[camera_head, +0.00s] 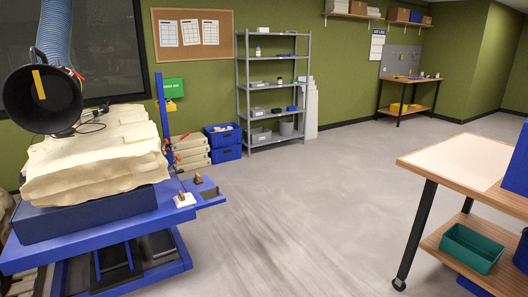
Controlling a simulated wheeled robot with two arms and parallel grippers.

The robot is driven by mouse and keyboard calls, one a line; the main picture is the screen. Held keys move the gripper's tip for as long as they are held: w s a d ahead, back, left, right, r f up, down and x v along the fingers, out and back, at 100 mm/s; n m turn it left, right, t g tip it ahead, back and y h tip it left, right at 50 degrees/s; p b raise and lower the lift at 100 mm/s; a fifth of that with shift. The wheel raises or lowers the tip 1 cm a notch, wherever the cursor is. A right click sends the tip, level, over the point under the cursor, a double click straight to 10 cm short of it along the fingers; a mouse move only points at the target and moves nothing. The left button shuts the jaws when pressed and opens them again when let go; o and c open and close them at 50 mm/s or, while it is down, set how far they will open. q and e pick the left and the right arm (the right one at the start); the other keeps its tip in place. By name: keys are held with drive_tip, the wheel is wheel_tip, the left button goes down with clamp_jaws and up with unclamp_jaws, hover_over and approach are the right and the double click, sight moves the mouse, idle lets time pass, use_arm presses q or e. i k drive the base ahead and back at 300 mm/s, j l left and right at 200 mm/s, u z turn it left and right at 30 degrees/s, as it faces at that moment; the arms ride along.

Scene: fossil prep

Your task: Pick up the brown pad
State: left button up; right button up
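No object is clearly a brown pad. Two small brown items lie on the blue side shelf of the blue cart: one brown item (198,180) toward the back, and one brown item (182,197) on a small white square (184,201). Both are too small to tell exactly what they are. Neither of my grippers is in view.
The blue cart (100,243) at left bears a large pale fossil block (95,165) under a black extraction hood (42,98). A wooden table (415,161) with a pale mat (462,160) stands at right. A grey shelf (243,95) stands behind. The middle floor is clear.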

sight(197, 180)
drive_tip(key=i+l, duration=0.1)
drive_tip(key=i, duration=2.45)
drive_tip(key=i+l+u, duration=0.15)
drive_tip(key=i+u, duration=0.35)
drive_tip(key=i+l+u, duration=0.5)
drive_tip(key=i, duration=0.15)
drive_tip(key=i+l+u, duration=0.5)
